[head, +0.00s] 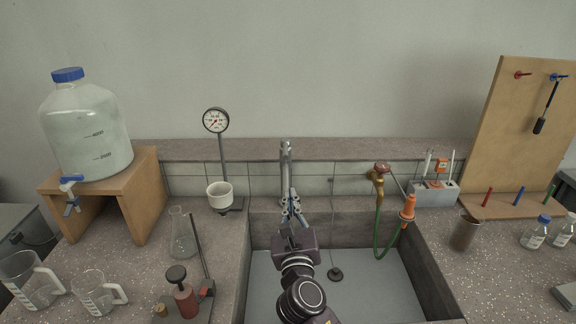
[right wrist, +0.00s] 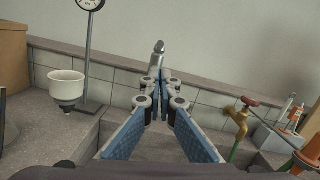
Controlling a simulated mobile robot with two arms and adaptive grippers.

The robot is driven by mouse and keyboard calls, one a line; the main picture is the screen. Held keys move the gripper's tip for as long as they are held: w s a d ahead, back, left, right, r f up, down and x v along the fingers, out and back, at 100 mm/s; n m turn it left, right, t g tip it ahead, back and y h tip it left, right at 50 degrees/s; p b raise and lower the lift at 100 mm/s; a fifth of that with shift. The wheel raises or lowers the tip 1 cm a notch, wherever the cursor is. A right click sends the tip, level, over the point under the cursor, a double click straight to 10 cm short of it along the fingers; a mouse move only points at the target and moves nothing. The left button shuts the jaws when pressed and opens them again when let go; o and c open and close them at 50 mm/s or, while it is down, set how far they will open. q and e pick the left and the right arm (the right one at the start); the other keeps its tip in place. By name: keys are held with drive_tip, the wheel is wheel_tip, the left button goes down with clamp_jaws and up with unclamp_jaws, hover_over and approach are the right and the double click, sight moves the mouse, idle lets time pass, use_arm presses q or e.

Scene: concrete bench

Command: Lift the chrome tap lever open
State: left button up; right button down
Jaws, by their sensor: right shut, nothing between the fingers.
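The chrome tap (head: 285,160) stands upright at the back edge of the sink, in front of the tiled wall. In the right wrist view its top (right wrist: 159,47) shows just beyond my fingertips, and the fingers hide its lower part. I cannot make out the lever apart from the body. My right gripper (head: 291,207) reaches over the sink in front of the tap, its fingers pointing at it. Its blue-padded fingers (right wrist: 160,84) are shut at the tips with nothing between them. I cannot tell whether they touch the tap. My left gripper is out of view.
A brass tap (head: 378,180) with a green hose stands right of the chrome tap. A gauge stand with a white cup (head: 219,194) is to its left. The grey sink (head: 385,295) lies below. Glassware and a wooden stand (head: 150,195) are at left, bottles (head: 535,232) at right.

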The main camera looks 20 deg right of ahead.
approach(285, 149)
drive_tip(key=w, duration=0.1)
drive_tip(key=w+d+f, duration=0.1)
drive_tip(key=w, duration=0.3)
drive_tip(key=shift+d+f, duration=0.3)
